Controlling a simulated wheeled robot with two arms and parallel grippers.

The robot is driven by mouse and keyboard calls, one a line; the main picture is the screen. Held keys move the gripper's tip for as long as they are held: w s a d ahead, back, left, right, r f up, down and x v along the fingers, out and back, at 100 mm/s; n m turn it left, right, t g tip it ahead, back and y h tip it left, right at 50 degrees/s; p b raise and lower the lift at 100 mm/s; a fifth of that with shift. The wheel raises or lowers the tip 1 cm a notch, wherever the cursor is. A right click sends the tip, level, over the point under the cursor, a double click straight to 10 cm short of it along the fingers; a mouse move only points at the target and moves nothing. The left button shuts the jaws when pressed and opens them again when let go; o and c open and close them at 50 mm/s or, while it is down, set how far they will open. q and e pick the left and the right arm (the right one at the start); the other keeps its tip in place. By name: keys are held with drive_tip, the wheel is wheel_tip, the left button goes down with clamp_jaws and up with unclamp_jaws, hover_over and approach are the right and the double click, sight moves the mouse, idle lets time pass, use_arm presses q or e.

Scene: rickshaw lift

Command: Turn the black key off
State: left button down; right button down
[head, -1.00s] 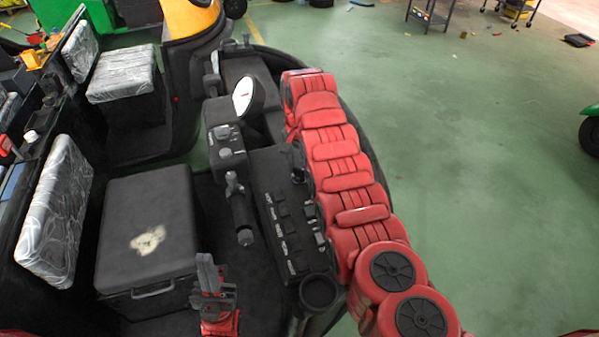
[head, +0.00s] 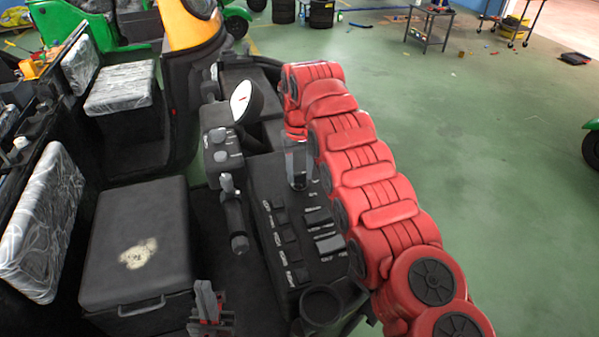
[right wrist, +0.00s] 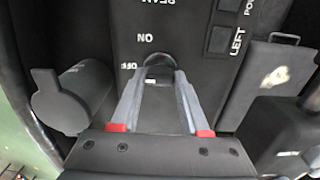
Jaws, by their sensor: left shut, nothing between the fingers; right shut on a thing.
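The black key (right wrist: 158,60) shows as a dark rounded piece on the dashboard panel in the right wrist view, beside the white ON and OFF labels. My right gripper (right wrist: 157,82) has its grey fingers on either side of it and is shut on it. In the head view my right gripper (head: 298,178) reaches down to the far end of the panel and hides the key. I cannot tell which label the key points to. My left gripper (head: 208,308) is shut and empty near the bottom edge, left of the panel.
The black dashboard panel (head: 262,188) carries several switches. A black box (head: 140,235) sits farther left. Green floor is open at right.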

sight(300, 173)
drive_tip(key=shift+w+r+n, duration=0.1)
drive_tip(key=shift+n, duration=0.2)
drive_tip(key=shift+c, duration=2)
unclamp_jaws()
wheel_tip(300, 173, up, 17)
drive_tip(key=p, duration=1.6)
drive_tip(key=shift+r, duration=0.15)
